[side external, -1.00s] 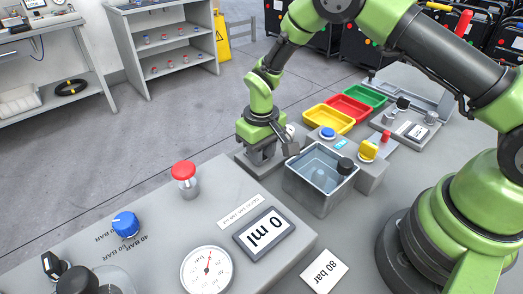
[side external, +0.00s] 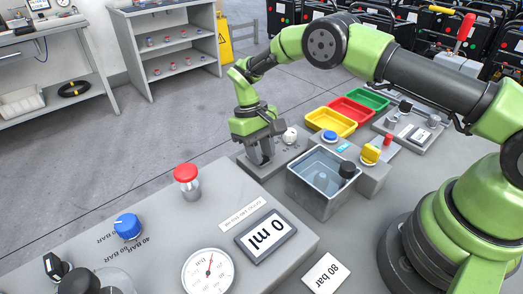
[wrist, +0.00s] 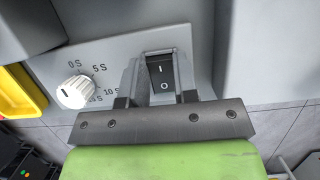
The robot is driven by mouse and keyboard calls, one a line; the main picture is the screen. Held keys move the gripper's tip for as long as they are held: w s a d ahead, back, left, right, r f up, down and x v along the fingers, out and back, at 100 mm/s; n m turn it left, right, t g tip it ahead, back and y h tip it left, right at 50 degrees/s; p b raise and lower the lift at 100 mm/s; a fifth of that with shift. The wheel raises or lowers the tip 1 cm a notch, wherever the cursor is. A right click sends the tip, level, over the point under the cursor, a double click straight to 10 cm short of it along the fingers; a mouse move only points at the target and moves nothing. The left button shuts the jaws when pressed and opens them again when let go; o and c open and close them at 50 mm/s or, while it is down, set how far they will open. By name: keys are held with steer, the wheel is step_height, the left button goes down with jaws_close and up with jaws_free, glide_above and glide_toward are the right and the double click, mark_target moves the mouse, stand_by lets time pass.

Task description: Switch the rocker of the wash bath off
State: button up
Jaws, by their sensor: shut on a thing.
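The black rocker (wrist: 161,78), marked I and O, sits in a grey panel in the wrist view. My gripper (wrist: 157,80) has one finger on each side of the rocker, shut on it. Which side of the rocker is pressed in is hard to tell. In the side view my gripper (side external: 262,152) points down at the grey panel left of the wash bath (side external: 322,178), and the rocker is hidden there. The bath is an open metal tank holding clear liquid.
A white timer knob (wrist: 75,92) is close to the left finger in the wrist view. A blue button (side external: 329,136) and a yellow knob (side external: 371,153) stand behind the bath. A yellow tray (side external: 329,121) lies beyond. A red-capped post (side external: 187,182) stands at the front.

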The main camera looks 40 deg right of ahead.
steer(key=o, duration=0.9)
steer(key=shift+v, duration=4.9)
steer(key=shift+r, duration=0.1)
